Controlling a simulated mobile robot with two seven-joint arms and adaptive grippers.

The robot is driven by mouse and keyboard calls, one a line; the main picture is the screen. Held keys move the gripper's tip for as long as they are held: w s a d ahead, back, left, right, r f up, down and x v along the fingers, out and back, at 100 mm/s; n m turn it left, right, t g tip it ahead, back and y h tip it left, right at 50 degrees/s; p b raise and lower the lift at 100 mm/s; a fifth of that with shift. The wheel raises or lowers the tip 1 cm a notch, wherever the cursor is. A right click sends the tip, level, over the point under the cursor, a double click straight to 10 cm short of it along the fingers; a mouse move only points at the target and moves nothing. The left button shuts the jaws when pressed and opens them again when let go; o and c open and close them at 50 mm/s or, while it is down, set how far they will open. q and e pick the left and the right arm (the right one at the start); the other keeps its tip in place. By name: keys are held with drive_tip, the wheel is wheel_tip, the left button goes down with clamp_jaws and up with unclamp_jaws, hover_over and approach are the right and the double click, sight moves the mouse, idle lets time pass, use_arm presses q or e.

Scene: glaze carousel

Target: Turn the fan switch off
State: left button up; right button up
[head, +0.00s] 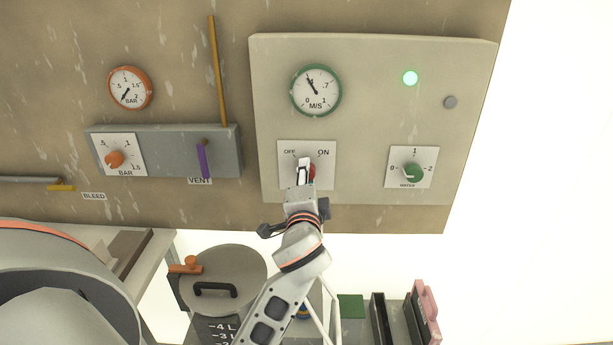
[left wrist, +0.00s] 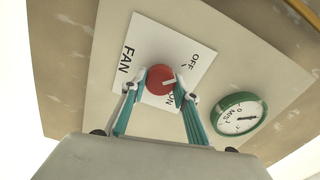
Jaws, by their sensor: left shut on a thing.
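My left gripper (left wrist: 158,80) is shut on the knob, with a finger on either side. In the head view my left gripper (head: 304,170) reaches up to the switch plate (head: 325,155) and hides most of the red knob (head: 312,171). My right gripper is in neither view.
The grey panel (head: 375,125) also carries a green-rimmed M/S gauge (head: 316,90), a lit green lamp (head: 410,78), a grey button (head: 450,102) and a green dial (head: 412,172). An orange knob (head: 115,159) and purple vent lever (head: 203,160) are to the left. A lidded pot (head: 225,265) stands below.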

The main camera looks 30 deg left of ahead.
use_arm(q)
drive_tip(key=shift+n, duration=0.4)
drive_tip(key=o, duration=1.1)
drive_tip(key=shift+v, duration=3.75)
drive_tip(key=shift+f, duration=0.1)
